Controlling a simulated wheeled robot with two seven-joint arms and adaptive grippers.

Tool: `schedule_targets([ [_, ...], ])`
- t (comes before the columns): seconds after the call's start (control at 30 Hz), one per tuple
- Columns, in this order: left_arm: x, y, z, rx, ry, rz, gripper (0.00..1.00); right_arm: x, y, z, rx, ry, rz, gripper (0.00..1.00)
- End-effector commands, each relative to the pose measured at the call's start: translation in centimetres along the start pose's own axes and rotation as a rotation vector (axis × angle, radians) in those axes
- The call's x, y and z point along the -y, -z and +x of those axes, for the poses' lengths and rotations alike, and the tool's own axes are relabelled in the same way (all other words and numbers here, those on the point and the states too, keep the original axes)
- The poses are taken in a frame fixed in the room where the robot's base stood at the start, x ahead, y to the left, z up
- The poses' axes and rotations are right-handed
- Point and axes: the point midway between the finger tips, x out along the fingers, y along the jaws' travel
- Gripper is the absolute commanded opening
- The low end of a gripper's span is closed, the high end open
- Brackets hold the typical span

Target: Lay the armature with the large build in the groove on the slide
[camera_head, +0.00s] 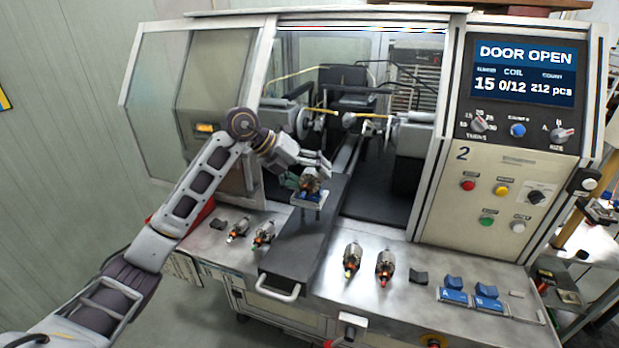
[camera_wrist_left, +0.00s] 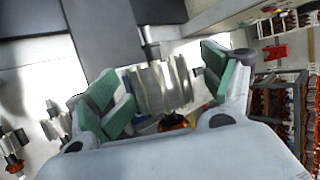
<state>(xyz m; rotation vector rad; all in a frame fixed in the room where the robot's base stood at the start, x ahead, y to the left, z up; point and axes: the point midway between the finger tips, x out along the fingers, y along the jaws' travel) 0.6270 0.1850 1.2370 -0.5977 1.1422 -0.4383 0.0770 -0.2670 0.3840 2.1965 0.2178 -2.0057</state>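An armature (camera_head: 311,184) with a metal core sits at the blue-lined groove (camera_head: 307,199) on the dark slide (camera_head: 300,235). My left gripper (camera_head: 308,178) is over it, partly covering it. In the left wrist view the ribbed core (camera_wrist_left: 161,88) lies between the green finger pads of my left gripper (camera_wrist_left: 170,92). The fingers are spread, with a gap at the right pad. Whether the armature is fully seated is hidden. Two armatures lie left of the slide (camera_head: 264,234) and two more lie right of it (camera_head: 385,264). My right gripper is out of view.
The winding machine's door is open, and its screen (camera_head: 524,72) reads DOOR OPEN. Blue blocks (camera_head: 454,290) and small dark rests lie on the steel table (camera_head: 400,306). The slide's handle (camera_head: 278,289) sticks out in front. The machine's door frame (camera_head: 262,62) rises behind my left arm.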

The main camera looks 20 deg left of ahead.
Motion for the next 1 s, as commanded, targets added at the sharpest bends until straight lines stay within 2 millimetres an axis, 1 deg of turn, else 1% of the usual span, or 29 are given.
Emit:
schedule_targets([
  [0.27,0.0,-0.1,-1.6,0.002,0.000,0.001,0.79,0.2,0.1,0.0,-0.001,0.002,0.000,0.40],
  [0.7,-0.2,-0.1,-6.4,0.003,-0.002,-0.001,0.79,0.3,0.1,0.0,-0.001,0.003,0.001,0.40],
  [0.83,-0.1,-0.1,-7.3,0.002,-0.001,-0.001,0.79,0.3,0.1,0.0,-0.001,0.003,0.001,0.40],
  [1.0,-0.2,0.0,-7.9,0.002,-0.001,-0.002,0.79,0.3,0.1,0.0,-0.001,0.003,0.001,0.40],
])
